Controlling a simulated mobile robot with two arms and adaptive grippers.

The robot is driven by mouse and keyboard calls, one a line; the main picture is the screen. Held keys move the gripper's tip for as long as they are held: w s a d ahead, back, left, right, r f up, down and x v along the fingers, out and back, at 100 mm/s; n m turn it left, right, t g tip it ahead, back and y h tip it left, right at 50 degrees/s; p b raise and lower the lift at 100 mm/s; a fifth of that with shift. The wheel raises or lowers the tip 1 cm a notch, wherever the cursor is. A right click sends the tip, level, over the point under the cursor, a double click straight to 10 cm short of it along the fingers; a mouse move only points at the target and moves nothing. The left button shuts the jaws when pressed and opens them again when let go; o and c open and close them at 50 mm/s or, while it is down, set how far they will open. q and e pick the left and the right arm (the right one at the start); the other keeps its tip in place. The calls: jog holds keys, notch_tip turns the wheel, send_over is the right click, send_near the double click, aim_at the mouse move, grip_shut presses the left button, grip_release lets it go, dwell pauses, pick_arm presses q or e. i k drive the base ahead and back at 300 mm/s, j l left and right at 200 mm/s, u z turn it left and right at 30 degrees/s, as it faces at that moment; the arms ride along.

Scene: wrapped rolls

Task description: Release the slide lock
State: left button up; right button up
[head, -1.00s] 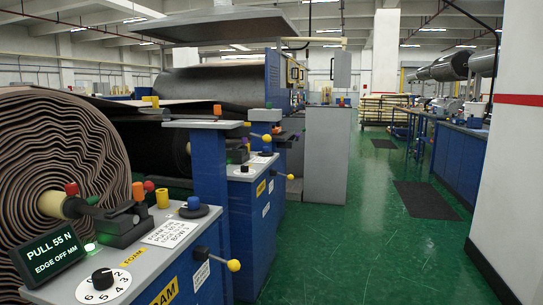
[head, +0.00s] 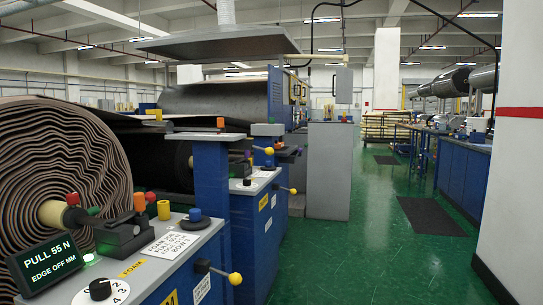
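Neither of my grippers is in view. At the lower left is a blue machine stand with a grey top (head: 190,245). A dark clamp-like block (head: 122,234) sits on it at the end of the large foam roll's core (head: 52,212). A lever with a yellow ball knob (head: 235,278) sticks out from the stand's side. A second yellow-knobbed lever (head: 292,190) is on the stand behind. No part is readably marked as the slide lock, so I cannot tell which one it is.
A display (head: 46,262) reads "PULL 55 N" and "EDGE OFF MM". A black dial (head: 100,289) is cut by the bottom edge. A grey cabinet (head: 329,170) stands beyond the machines.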

aim_at(269, 152)
jog(key=i+j+z, duration=0.1)
jog(key=i, duration=0.3)
jog(key=i+j+z, duration=0.15)
jog(key=i, duration=0.25)
jog(key=i+j+z, duration=0.1)
jog(key=i, duration=0.3)
